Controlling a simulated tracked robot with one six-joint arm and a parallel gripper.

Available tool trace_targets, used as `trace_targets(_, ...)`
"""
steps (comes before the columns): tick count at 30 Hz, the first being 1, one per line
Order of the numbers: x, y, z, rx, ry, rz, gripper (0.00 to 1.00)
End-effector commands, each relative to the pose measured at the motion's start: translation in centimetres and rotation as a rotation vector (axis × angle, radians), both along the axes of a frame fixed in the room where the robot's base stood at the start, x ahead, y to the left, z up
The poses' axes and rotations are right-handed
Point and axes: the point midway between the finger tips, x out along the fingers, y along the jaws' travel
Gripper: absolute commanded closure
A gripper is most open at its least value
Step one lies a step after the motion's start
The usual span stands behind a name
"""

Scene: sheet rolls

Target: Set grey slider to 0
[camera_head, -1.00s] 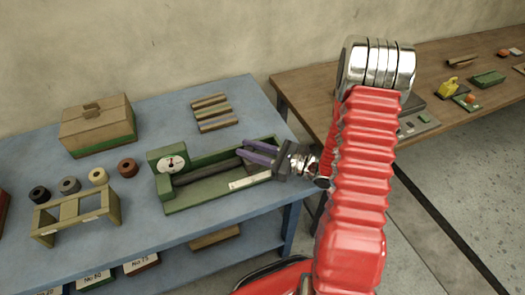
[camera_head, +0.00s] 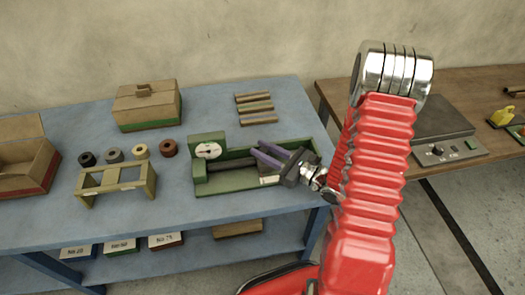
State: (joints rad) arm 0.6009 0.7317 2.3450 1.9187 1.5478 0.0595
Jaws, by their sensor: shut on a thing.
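A green measuring fixture (camera_head: 240,182) with a round white dial (camera_head: 208,151) on its left end stands on the blue table. A dark grey bar, apparently the grey slider (camera_head: 232,170), lies along its trough. My gripper (camera_head: 260,153) reaches in from the right, with its purple fingers over the trough, and is shut on part of the slider. The gripped spot is mostly hidden by the fingers. The dial marks and any 0 mark are too small to read.
On the blue table (camera_head: 100,225) are a cardboard box (camera_head: 148,108), wooden strips (camera_head: 256,107), several small rolls (camera_head: 114,155), a tan rack (camera_head: 117,184) and an open carton (camera_head: 25,165). A grey control box (camera_head: 445,140) stands on the wooden table at right.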

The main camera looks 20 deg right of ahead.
Motion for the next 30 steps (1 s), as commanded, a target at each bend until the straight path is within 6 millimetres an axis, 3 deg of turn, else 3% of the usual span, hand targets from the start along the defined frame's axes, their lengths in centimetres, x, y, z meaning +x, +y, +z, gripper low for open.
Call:
trace_targets(7, 0.1, 0.3, 0.2, 0.000, -0.007, 0.010, 1.00)
trace_targets(8, 0.1, 0.3, 0.2, 0.000, -0.007, 0.010, 0.72)
trace_targets(15, 0.0, 0.1, 0.1, 0.001, -0.003, 0.005, 0.56)
trace_targets(30, -1.1, -0.8, 0.0, 0.001, 0.000, 0.000, 0.56)
